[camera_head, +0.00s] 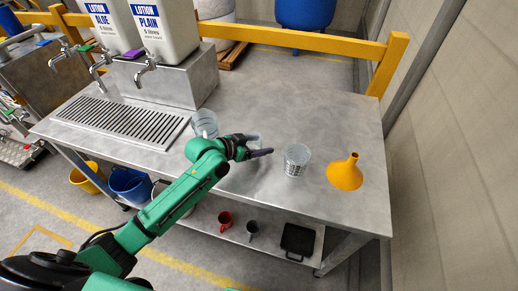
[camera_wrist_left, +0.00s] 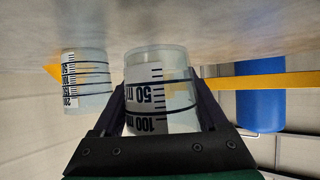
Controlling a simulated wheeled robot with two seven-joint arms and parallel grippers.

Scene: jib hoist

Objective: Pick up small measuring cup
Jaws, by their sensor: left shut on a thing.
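My left gripper (camera_head: 260,147) is over the metal table, and its jaws are shut on a small clear measuring cup (camera_wrist_left: 158,88). In the left wrist view, black 50 and 100 marks show on that cup between the two fingers. In the head view the gripper hides most of it. I cannot tell whether it touches the table. A second clear measuring cup (camera_head: 296,160) stands just right of the gripper; it also shows in the left wrist view (camera_wrist_left: 86,80). A third clear cup (camera_head: 204,124) stands left of the gripper, partly behind my arm. My right gripper is not in view.
A yellow funnel (camera_head: 345,173) stands at the table's right. Lotion containers (camera_head: 166,32) with taps stand on a metal block at the back left, above a drain grate (camera_head: 125,122). A yellow rail (camera_head: 290,40) runs behind. The back middle of the table (camera_head: 290,105) is clear.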

